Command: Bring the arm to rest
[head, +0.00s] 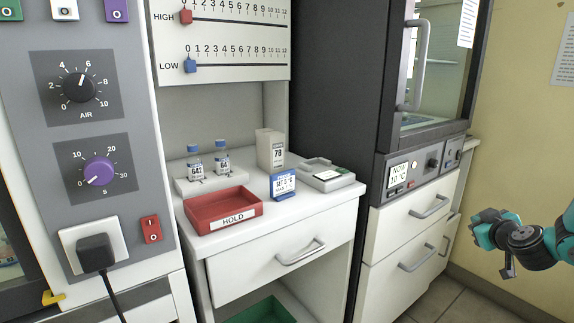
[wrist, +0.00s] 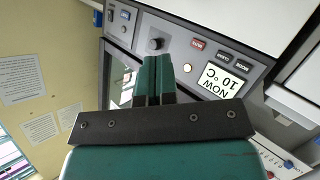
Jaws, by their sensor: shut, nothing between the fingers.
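My gripper (wrist: 154,80) is shut and empty in the wrist view, its two teal fingers side by side. It is in the air in front of the incubator's control panel (wrist: 190,50), which shows a display reading NOW 10 °C (wrist: 222,76). In the head view my arm (head: 530,243) comes in from the right edge, in front of the yellow wall and apart from the cabinets. The gripper's fingertips are not clear in the head view.
A white counter (head: 330,200) holds a red HOLD tray (head: 222,211), two blue-capped bottles on a rack, a blue SET 5 °C card (head: 283,185) and a box marked 78 (head: 270,148). A dark incubator (head: 440,70) stands right of it. The floor (head: 455,300) below my arm looks clear.

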